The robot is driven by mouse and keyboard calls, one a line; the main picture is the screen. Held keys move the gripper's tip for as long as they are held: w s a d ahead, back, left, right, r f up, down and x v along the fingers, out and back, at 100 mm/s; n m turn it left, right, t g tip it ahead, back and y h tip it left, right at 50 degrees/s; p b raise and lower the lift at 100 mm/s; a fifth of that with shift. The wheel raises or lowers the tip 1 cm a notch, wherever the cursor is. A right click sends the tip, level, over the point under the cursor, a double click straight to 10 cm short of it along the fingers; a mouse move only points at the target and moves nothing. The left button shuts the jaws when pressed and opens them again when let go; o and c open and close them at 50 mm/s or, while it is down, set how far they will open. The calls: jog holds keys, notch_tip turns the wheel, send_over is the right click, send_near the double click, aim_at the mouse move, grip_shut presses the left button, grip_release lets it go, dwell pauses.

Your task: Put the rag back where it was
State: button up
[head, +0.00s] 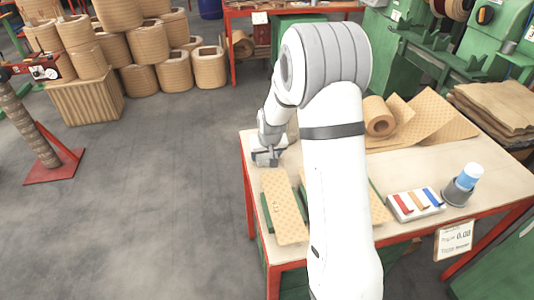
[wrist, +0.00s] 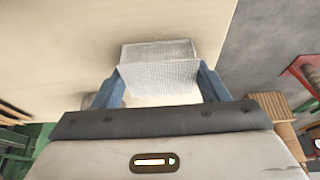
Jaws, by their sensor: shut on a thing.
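My gripper (head: 267,158) is low over the far left corner of the workbench (head: 400,165). In the wrist view its two blue fingers (wrist: 158,88) are shut on a pale grey, woven, folded cloth, the rag (wrist: 160,66). The rag spans the gap between the fingers, with the pale bench top beyond it. I cannot tell whether it touches the bench. In the head view the rag cannot be made out at the gripper.
Open floor lies left.

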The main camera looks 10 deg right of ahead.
jog(key=shift+r, duration=0.1)
jog(key=o, duration=0.9)
jog(key=shift+o, duration=0.2)
jog(key=shift+r, duration=0.15)
jog(key=v, duration=1.2)
jog(key=s+r+g, duration=0.1)
jog(key=s+r, duration=0.2)
jog(key=s, duration=1)
jog(key=s+r+g, duration=0.1)
jog(key=s+r, duration=0.1)
jog(key=s, duration=1.2)
jog(key=shift+s+r, duration=0.3)
jog(key=shift+r, duration=0.1)
